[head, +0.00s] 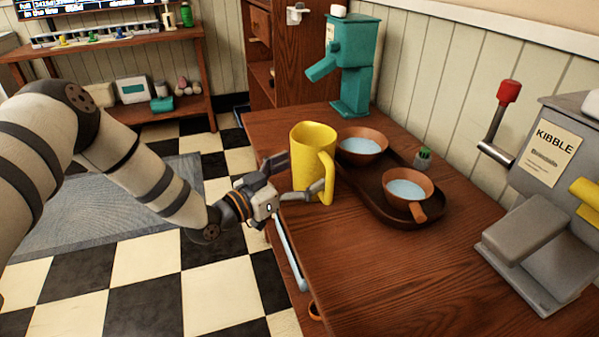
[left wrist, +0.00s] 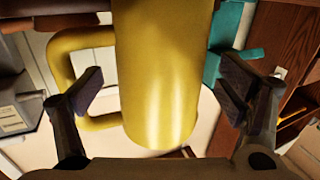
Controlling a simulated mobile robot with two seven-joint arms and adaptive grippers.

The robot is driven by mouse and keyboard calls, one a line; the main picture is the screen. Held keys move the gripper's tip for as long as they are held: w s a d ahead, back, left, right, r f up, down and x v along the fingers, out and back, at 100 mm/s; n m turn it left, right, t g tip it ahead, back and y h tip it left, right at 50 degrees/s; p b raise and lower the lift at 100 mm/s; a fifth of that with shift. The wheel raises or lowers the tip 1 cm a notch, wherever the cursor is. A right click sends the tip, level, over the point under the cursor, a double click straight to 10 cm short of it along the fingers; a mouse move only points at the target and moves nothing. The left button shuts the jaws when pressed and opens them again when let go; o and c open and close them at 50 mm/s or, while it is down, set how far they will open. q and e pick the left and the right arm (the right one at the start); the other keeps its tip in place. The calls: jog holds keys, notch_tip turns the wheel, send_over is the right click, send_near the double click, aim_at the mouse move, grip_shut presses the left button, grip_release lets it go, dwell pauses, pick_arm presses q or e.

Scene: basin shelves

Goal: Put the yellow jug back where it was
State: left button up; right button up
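The yellow jug (head: 312,150) stands upright at the near left edge of the wooden table, its handle facing right in the head view. In the left wrist view the jug (left wrist: 157,75) fills the middle, with its handle at the left. My left gripper (head: 296,178) is low beside the jug, its fingers spread. In the left wrist view my left gripper (left wrist: 160,92) has one finger on each side of the jug, with a visible gap at the right. The left finger overlaps the handle in view; I cannot tell if it touches. My right gripper is not in view.
Behind the jug, a dark tray (head: 367,196) holds a bowl (head: 362,146) and a handled bowl (head: 407,192), both with pale blue contents. A small plant (head: 424,158), teal dispenser (head: 352,62) and grey kibble dispenser (head: 545,210) stand nearby. The table's front right is clear.

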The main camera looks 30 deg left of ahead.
pick_arm(q)
jog(key=shift+r, duration=0.25)
jog(key=p+v, duration=0.2)
jog(key=v, duration=1)
jog(key=s+d+f+n+g+y, duration=0.1)
jog(key=s+d+f+n+g, duration=0.1)
jog(key=s+d+f+g, duration=0.6)
jog(key=s+d+f+n+g+y, duration=0.1)
jog(key=s+d+f+g, duration=0.25)
jog(key=s+f, duration=0.85)
jog(key=s+a+n+g+y, duration=0.15)
jog(key=s+g, duration=0.45)
jog(key=s, duration=0.9)
jog(key=s+a+m+g+y, duration=0.1)
jog(key=s+g+y, duration=0.35)
jog(key=s, duration=1.05)
jog(key=w+r+t+h+p, duration=0.1)
jog(key=w+r+t+p, duration=0.2)
jog(key=w+r+p, duration=0.7)
jog(key=shift+w+d+r+h, duration=0.2)
jog(key=shift+r+h, duration=0.2)
jog(key=shift+r, duration=0.5)
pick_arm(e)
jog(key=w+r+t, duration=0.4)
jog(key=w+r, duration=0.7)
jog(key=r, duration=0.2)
